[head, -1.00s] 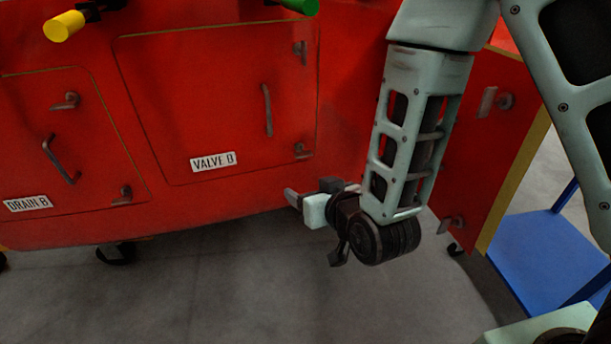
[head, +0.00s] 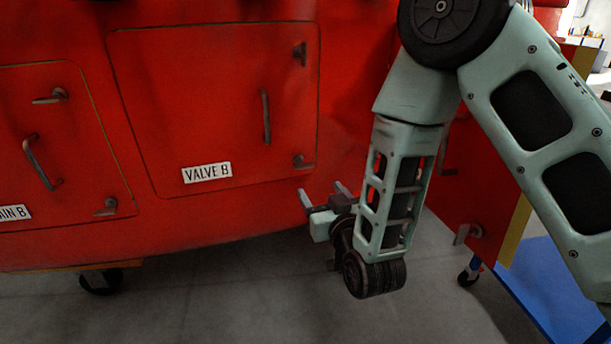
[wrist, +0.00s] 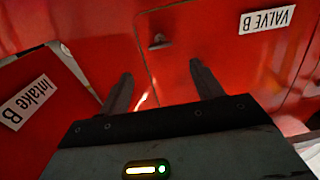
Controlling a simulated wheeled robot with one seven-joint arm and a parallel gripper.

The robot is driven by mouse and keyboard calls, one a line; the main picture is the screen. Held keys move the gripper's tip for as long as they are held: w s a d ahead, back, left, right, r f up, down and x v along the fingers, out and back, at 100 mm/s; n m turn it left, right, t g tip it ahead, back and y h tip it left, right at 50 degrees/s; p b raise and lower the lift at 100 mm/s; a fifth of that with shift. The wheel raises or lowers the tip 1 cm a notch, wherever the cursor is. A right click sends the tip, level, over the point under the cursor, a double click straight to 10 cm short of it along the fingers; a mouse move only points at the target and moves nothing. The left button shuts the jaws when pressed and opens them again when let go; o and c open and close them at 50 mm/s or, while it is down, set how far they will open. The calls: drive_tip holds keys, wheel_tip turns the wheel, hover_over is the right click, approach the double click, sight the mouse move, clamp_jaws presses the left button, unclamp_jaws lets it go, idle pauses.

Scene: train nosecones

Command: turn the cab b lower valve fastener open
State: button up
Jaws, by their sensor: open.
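The red Valve B panel (head: 215,110) is closed flush in the red body in the head view, with its label (head: 207,172) at the lower left. Its lower fastener (head: 303,161), a small grey latch with its lever lying roughly sideways, sits at the panel's lower right corner. My gripper (head: 322,193) is below and slightly right of that fastener, open and empty, apart from it. In the wrist view, turned upside down, the lower fastener (wrist: 159,41) lies ahead, between and beyond the fingertips of my gripper (wrist: 160,71).
The upper valve fastener (head: 300,54) has an upright lever; a bar handle (head: 266,117) stands left of the lower one. A neighbouring drain panel (head: 60,140) is at left. An Intake B panel (wrist: 35,95) shows in the wrist view. A blue platform (head: 550,280) stands at right.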

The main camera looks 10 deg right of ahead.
sight(305, 168)
drive_tip(key=w, duration=0.3)
drive_tip(key=w+a, duration=0.1)
drive_tip(key=w, duration=0.7)
drive_tip(key=shift+a+b, duration=0.35)
drive_tip(key=shift+b, duration=0.05)
drive_tip(key=shift+c, duration=0.3)
drive_tip(key=c, duration=0.9)
